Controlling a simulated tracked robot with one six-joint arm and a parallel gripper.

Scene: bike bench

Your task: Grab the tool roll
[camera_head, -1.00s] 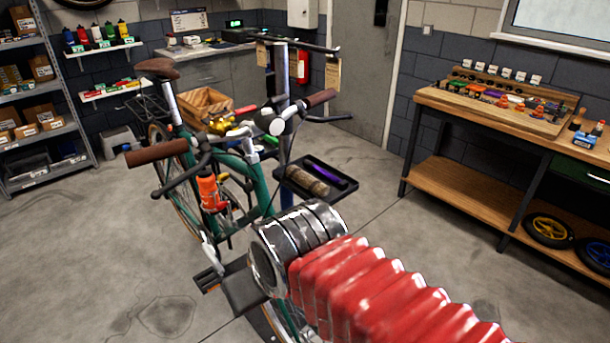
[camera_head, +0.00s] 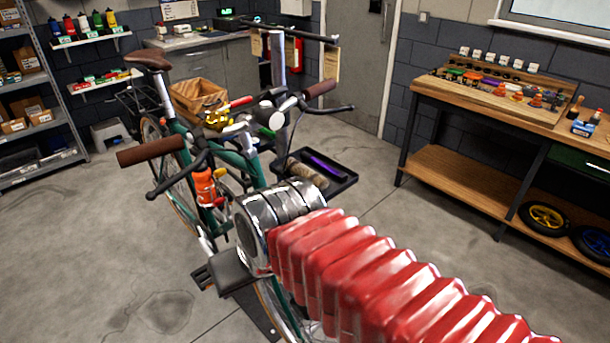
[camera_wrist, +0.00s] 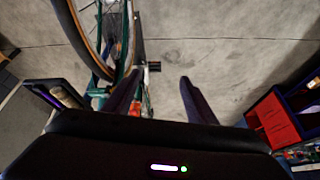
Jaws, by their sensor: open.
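The tool roll (camera_head: 307,172) looks like a tan-brown bundle. It lies in a small black tray (camera_head: 346,184) beside the bike, just behind my arm's silver section in the head view. My arm hides the near edge of the tray. In the wrist view the tool roll (camera_wrist: 66,95) shows at the left edge, in the tray and outside my fingers. My gripper (camera_wrist: 160,97) is open, its two dark fingers apart with only floor and part of the bike behind them. The gripper's fingers cannot be made out in the head view.
A green bike (camera_head: 240,165) stands close along my arm, its wheel (camera_wrist: 90,45) near my left finger. A purple item (camera_head: 322,163) lies in the tray next to the roll. A wooden workbench (camera_head: 480,180) is at right. A red box (camera_wrist: 272,122) is low right. Floor between is clear.

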